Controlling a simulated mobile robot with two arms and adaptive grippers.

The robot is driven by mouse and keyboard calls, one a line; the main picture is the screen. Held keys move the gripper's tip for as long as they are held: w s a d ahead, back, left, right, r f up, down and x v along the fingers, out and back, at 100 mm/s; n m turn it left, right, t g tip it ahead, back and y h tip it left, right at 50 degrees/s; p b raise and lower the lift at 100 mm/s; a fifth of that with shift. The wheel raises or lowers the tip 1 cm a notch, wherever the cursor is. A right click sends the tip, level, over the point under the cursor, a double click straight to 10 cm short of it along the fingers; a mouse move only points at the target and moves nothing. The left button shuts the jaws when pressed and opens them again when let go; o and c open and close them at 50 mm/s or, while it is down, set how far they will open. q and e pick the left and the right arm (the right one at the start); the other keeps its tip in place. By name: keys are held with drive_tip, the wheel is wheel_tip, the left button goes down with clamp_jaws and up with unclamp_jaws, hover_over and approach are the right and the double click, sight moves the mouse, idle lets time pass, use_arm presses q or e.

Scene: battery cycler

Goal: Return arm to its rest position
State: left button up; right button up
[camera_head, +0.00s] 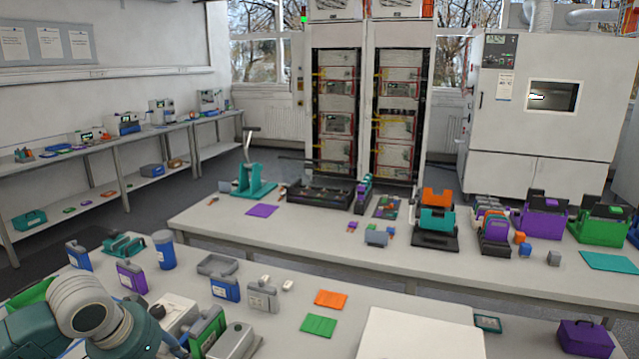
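Part of my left arm (90,318) shows at the lower left of the head view, with teal and pale grey links and a round joint. It hangs over the left end of the near bench, close to a green-and-grey block (207,329) and a white device. Its gripper is not visible, so I cannot see whether it holds anything. My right arm and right gripper are out of view.
The near bench (265,333) carries blue and purple battery-like blocks (131,276), a blue canister (164,250), an orange card (330,299) and a green card (318,326). A second bench (310,236) behind it holds colored fixtures. Cycler racks (368,110) stand beyond.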

use_arm(q)
drive_tip(key=s+d+f, duration=0.3)
drive_tip(key=d+f, duration=0.1)
drive_tip(key=s+d+f+m+h, duration=0.1)
drive_tip(key=s+d+f, duration=0.2)
drive_tip(key=d+f, duration=0.1)
drive_tip(key=s+d+f+m, duration=0.1)
drive_tip(key=s+d+f, duration=0.2)
drive_tip(key=d, duration=0.3)
drive_tip(key=shift+s+f, duration=0.2)
drive_tip(key=shift+f, duration=0.65)
drive_tip(key=s+a+f+n+y, duration=0.1)
drive_tip(key=s+a+f+n, duration=0.15)
drive_tip(key=s, duration=0.55)
drive_tip(key=s+a+f+n+y, duration=0.1)
drive_tip(key=s+a+f+n, duration=0.2)
drive_tip(key=s, duration=0.5)
wheel_tip(320, 180, down, 27)
drive_tip(key=s+m+g+b, duration=0.2)
drive_tip(key=s+a+f+g+b, duration=0.1)
drive_tip(key=s+a+f+b, duration=0.1)
drive_tip(key=s+f, duration=1.5)
wheel_tip(320, 180, down, 3)
drive_tip(key=shift+s+a+r+y+b, duration=0.1)
drive_tip(key=shift+s+a+y+b, duration=0.1)
drive_tip(key=shift+a+y+b, duration=0.15)
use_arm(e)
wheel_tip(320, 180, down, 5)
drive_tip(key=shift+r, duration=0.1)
